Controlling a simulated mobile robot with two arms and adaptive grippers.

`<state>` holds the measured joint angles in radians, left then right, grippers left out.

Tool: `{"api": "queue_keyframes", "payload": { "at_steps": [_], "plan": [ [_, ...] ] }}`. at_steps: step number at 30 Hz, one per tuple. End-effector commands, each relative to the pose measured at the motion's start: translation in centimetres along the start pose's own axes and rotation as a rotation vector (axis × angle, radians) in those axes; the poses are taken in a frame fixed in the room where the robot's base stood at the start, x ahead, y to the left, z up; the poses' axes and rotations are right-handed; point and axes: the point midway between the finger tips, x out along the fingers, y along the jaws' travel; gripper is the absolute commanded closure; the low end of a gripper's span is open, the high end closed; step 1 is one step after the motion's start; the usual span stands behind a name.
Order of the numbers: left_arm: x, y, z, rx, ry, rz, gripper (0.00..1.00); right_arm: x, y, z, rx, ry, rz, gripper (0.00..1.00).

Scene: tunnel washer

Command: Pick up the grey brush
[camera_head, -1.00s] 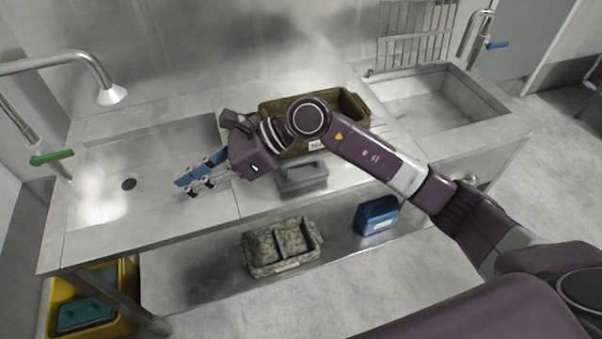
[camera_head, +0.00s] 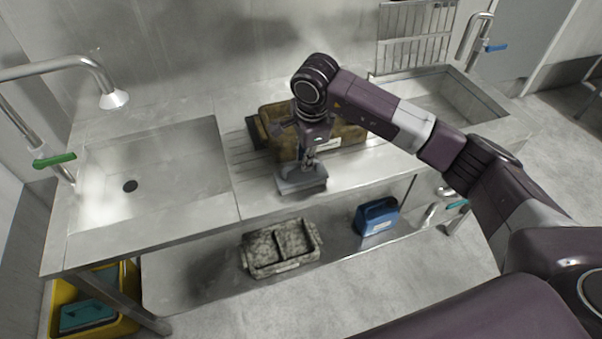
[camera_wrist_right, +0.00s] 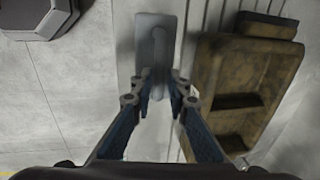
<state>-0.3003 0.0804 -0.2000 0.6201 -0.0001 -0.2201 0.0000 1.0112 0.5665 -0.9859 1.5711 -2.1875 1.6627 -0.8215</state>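The grey brush (camera_head: 303,184) lies on the steel counter in front of the brown container, seen in the head view. It also shows in the right wrist view (camera_wrist_right: 155,38) as a pale block with a raised handle. My right gripper (camera_head: 307,167) points down over the brush. In the right wrist view its fingers (camera_wrist_right: 160,88) stand close on either side of the handle. I cannot tell whether they press on it. My left gripper is not in view.
The brown container (camera_head: 350,135) stands close behind the brush. Sinks lie left (camera_head: 150,165) and right (camera_head: 450,95). On the lower shelf are a mottled grey tray (camera_head: 270,268) and a blue box (camera_head: 377,216). A yellow bin (camera_head: 125,325) is at lower left.

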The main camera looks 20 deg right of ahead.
Motion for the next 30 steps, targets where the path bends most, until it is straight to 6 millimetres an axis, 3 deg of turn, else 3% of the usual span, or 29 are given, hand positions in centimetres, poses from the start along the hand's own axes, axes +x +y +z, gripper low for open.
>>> {"api": "queue_keyframes", "payload": {
  "at_steps": [1,8,14,18,30],
  "plan": [
    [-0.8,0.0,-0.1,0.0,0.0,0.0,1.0,0.6,0.1,0.0,0.0,0.0,0.005,0.85],
    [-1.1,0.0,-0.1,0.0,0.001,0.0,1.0,2.9,0.1,0.1,0.0,-0.002,0.0,0.85],
    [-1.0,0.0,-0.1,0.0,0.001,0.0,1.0,3.0,0.0,0.0,-0.001,-0.002,-0.001,0.85],
    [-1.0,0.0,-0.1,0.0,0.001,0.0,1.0,3.0,0.0,0.1,-0.001,-0.002,-0.001,0.99],
    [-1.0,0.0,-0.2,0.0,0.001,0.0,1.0,2.9,0.0,0.1,0.0,-0.003,-0.002,1.0]
  ]
}}
